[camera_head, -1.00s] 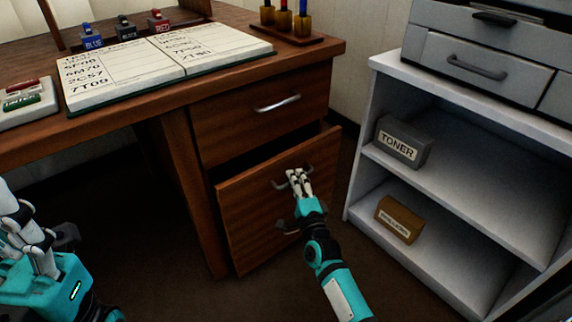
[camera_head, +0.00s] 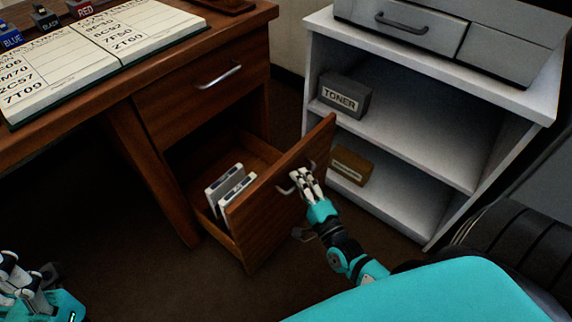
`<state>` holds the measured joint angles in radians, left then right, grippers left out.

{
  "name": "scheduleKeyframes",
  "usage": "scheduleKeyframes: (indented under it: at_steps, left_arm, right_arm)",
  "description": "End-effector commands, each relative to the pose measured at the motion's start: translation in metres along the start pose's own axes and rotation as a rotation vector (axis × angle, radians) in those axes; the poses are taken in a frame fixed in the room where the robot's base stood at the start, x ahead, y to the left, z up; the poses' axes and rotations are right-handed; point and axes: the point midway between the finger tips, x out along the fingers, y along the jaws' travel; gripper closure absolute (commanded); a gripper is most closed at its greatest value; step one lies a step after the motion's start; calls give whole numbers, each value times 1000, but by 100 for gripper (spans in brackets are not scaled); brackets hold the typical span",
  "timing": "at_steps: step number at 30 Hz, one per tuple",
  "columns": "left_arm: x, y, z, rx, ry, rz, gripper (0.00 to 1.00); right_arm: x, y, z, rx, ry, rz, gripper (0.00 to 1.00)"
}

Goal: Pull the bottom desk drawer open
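The bottom desk drawer (camera_head: 262,215) of the wooden desk stands well out from its frame. Its inside shows, with white box-like items (camera_head: 229,188) standing in it. My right gripper (camera_head: 302,183) is at the drawer's handle (camera_head: 286,190) on the front panel, with its fingers curled around or against it. The fingers hide part of the handle, so the exact grip is hard to see. My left gripper (camera_head: 22,285) is at the lower left corner, away from the desk, partly cut off, with its fingers somewhat bent and nothing visible in them.
The upper drawer (camera_head: 205,95) is shut. A white shelf unit (camera_head: 415,130) stands close to the right of the open drawer, holding a toner box (camera_head: 343,97) and a brown box (camera_head: 350,166). An open book (camera_head: 85,50) lies on the desk. Dark floor is clear below.

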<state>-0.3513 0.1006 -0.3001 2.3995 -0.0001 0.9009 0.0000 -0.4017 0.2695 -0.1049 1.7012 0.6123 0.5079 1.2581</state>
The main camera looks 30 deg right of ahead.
Motion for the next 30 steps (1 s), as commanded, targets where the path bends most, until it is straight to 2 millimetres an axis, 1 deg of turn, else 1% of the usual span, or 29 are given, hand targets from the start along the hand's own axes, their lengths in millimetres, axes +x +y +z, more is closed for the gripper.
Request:
scheduleKeyframes:
  at_steps: [1, 3, 10, 15, 26, 27, 30]
  left_arm:
    - [4, 0, -1, 0, 0, 0, 60]
    - [5, 0, -1, 0, 0, 0, 60]
    - [9, 0, -2, 0, 0, 0, 60]
    - [10, 0, -2, -1, -1, 0, 60]
    - [10, 0, -2, -1, -1, 0, 60]
    - [10, 0, -2, -1, -1, 0, 60]
    - [10, 0, -2, -1, -1, 0, 60]
  right_arm:
    - [-8, 1, -2, 4, -2, 12, 100]
    - [-16, -1, -5, 4, -2, 11, 100]
    - [-32, -3, -12, 4, -2, 10, 100]
    - [-36, -4, -13, 5, -1, 10, 100]
    - [-37, -3, -14, 5, -1, 10, 100]
    - [-37, -3, -14, 5, -1, 10, 92]
    - [-37, -4, -14, 4, -1, 9, 79]
